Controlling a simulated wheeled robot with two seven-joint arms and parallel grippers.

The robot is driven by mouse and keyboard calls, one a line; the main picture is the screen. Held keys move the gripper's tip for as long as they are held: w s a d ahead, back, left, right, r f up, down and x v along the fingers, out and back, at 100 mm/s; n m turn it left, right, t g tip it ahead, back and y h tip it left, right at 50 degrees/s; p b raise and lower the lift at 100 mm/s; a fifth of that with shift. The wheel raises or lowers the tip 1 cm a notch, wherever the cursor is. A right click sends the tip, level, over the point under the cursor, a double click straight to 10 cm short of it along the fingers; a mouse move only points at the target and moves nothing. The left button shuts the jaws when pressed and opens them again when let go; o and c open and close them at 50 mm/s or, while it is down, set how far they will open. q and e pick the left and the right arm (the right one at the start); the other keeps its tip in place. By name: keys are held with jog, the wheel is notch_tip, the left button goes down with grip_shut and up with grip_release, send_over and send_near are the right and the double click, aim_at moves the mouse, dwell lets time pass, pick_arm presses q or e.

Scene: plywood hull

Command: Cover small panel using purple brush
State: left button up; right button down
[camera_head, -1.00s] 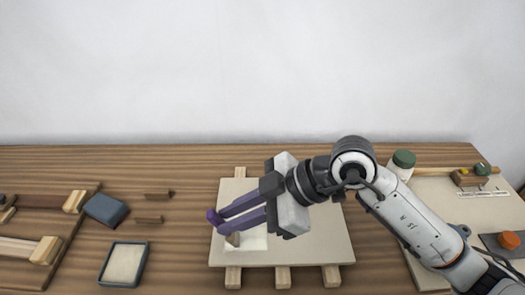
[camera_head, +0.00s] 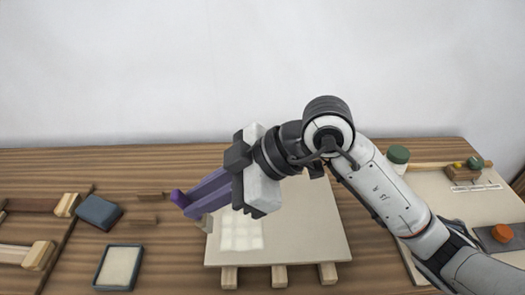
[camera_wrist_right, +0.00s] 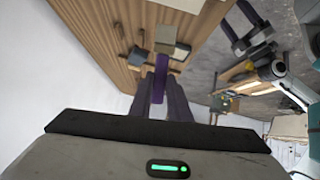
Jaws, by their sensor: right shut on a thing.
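The purple brush (camera_head: 179,199) is held in my right gripper (camera_head: 194,203), whose long purple-grey fingers are shut on it. Its tan bristle end (camera_head: 207,222) shows below the fingers, at the left edge of the pale board (camera_head: 305,215). The brush also shows between the fingers in the right wrist view (camera_wrist_right: 160,78). A small whitish square panel (camera_head: 242,231) with faint grid-like patches lies on the board's left part, just right of the bristles. I cannot tell whether the bristles touch the board.
The board rests on wooden strips (camera_head: 279,277). To the left are a shallow dark-rimmed tray (camera_head: 120,267), a blue-grey block (camera_head: 99,212) and wooden tools (camera_head: 40,255). A green-lidded jar (camera_head: 398,155) and another pale board (camera_head: 480,205) are at right.

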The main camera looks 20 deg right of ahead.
pick_arm(q)
jog(key=shift+d, duration=0.1)
pick_arm(e)
jog(key=shift+r, duration=1.15)
pick_arm(q)
jog(key=shift+w, duration=0.2)
pick_arm(e)
jog(key=shift+w, duration=0.1)
dwell(0.4)
